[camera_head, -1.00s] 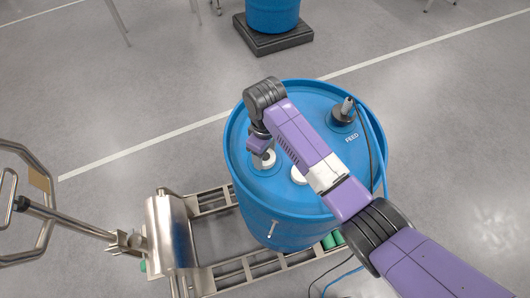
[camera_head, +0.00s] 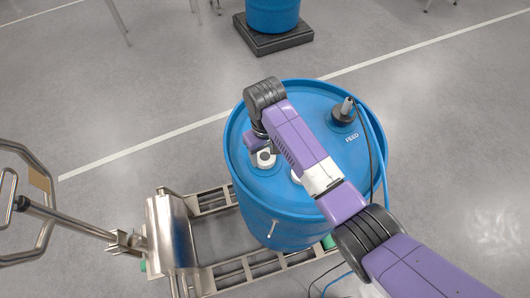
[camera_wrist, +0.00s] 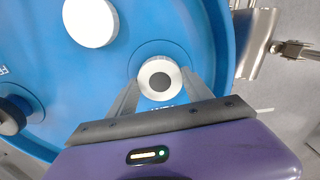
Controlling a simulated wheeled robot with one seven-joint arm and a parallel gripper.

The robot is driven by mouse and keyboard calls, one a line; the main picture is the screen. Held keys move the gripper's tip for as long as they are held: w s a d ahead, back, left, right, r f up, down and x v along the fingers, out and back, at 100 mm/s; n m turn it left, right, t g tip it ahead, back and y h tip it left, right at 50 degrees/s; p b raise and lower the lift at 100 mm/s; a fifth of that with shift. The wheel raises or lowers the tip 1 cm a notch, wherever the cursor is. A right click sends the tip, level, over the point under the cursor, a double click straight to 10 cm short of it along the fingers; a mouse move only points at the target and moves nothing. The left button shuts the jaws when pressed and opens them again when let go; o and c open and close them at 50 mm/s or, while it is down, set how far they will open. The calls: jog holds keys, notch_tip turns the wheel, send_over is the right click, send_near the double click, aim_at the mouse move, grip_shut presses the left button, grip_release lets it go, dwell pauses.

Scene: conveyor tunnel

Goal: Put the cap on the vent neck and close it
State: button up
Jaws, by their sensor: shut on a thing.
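The round cap (camera_wrist: 160,82), pale with a dark centre, sits between the two fingers of my gripper (camera_wrist: 161,92) in the wrist view. My gripper is shut on it. In the head view the cap (camera_head: 264,159) is at the left part of the blue drum's lid, and my gripper (camera_head: 260,146) is at its far side. The vent neck cannot be made out; the cap sits over a round raised area of the lid. I cannot tell whether the cap is fully seated.
A steel cart handle (camera_head: 65,220) is at left.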

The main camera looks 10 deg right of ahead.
jog(key=m, duration=0.5)
jog(key=o, duration=1.5)
jog(key=c, duration=0.3)
